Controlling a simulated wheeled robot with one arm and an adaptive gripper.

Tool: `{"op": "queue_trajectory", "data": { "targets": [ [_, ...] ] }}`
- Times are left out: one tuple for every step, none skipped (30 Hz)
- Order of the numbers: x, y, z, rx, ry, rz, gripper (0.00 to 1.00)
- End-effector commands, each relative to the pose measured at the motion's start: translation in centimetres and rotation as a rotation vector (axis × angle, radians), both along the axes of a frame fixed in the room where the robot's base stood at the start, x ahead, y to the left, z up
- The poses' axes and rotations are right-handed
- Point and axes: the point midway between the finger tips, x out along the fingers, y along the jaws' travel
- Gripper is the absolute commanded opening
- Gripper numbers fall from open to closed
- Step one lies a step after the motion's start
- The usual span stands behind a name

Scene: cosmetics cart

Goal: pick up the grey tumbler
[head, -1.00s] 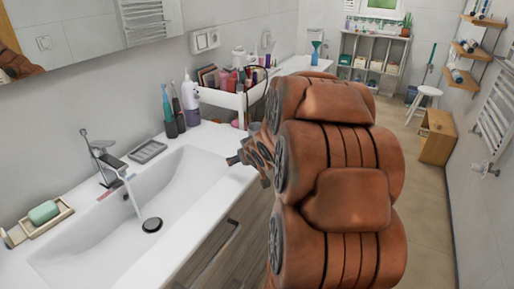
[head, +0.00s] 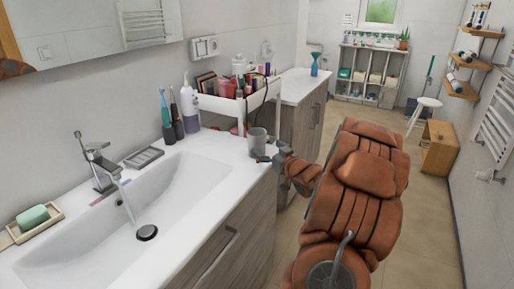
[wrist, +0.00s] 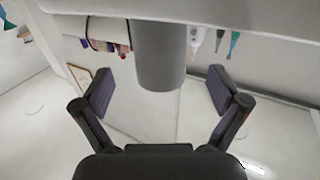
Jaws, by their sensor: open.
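The grey tumbler (head: 258,142) stands upright near the right end of the white sink counter, by the cosmetics cart. My gripper (head: 266,158) is at the counter edge, low and just right of the tumbler. In the wrist view, which looks upside down, the tumbler (wrist: 160,55) hangs from the top, centred between the two finger directions. My gripper (wrist: 160,90) is open there, its fingers spread wide on either side. The tumbler's end reaches about level with the fingertips, and no finger visibly touches it.
The white cart (head: 222,104) full of cosmetics stands behind the tumbler. A lotion pump bottle (head: 190,108) and toothbrushes (head: 170,115) stand to its left. The sink basin (head: 165,205) with a tap (head: 93,158) lies left. The floor (head: 425,215) at right is clear.

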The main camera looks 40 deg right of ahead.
Motion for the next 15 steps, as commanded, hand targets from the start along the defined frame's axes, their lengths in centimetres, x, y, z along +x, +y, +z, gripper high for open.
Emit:
{"op": "queue_trajectory", "data": {
  "targets": [
    [0.5,0.0,0.1,0.0,0.0,0.003,0.97],
    [0.7,0.0,0.0,-0.001,0.001,0.002,0.97],
    [1.0,-0.1,0.0,-0.001,0.002,0.002,0.97],
    [1.1,-0.2,0.0,-0.002,0.002,0.001,0.97],
    [1.3,-0.2,0.0,-0.002,0.002,0.001,0.97],
    [1.6,-0.2,0.1,-0.002,0.002,0.002,0.97],
    [1.9,-0.3,0.1,-0.002,0.002,0.002,0.97],
    [2.2,-0.4,0.1,-0.002,0.002,0.002,0.97],
    [2.7,-0.5,0.1,-0.002,0.002,0.002,0.97],
    [3.2,-0.5,0.0,-0.001,0.002,0.003,0.97],
    [3.5,-0.6,0.0,0.001,0.003,0.003,0.97],
    [4.0,-0.7,0.0,0.001,0.002,0.003,0.97],
    [4.4,-0.7,0.0,0.0,0.002,0.003,0.97],
    [4.7,-0.8,0.0,0.0,0.002,0.003,0.97],
    [5.1,-1.0,0.0,0.0,0.001,0.002,0.97]
  ]
}}
